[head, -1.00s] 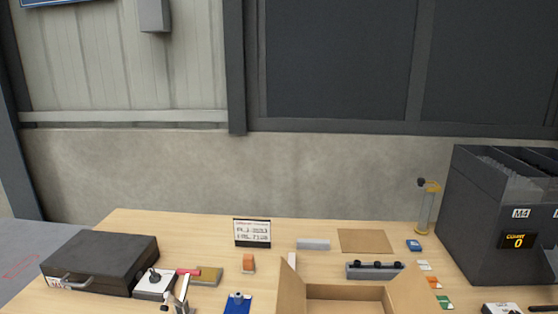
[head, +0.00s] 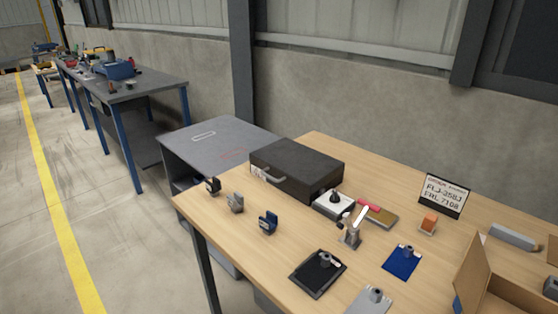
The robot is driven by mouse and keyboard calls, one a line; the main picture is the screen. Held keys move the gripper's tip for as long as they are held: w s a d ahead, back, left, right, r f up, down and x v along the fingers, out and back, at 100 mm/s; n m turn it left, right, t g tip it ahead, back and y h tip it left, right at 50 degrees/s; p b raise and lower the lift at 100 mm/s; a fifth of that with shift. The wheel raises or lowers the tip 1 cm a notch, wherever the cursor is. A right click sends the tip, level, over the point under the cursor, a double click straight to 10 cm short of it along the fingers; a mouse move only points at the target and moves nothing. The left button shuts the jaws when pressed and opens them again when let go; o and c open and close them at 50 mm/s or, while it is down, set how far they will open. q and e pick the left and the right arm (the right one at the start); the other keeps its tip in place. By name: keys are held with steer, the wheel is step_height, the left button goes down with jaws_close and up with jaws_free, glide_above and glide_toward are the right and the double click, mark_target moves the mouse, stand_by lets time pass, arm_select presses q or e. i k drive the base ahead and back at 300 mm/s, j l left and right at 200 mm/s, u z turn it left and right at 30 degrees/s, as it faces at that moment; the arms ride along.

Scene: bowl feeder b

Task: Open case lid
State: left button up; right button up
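A black case (head: 297,168) lies flat on the wooden table at its back left corner. Its lid is shut. A grey handle (head: 268,174) is on its front left side, with a small white label beside it. Neither of my grippers shows in the head view.
A white device with a black knob (head: 334,203) is close to the case's right end. Blue (head: 402,263) and black plates lie in front. An open cardboard box (head: 500,287) is at the right. A grey table (head: 215,143) stands behind left.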

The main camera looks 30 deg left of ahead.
mark_target(306, 169)
steer(key=u, duration=1.1)
steer(key=z, duration=0.15)
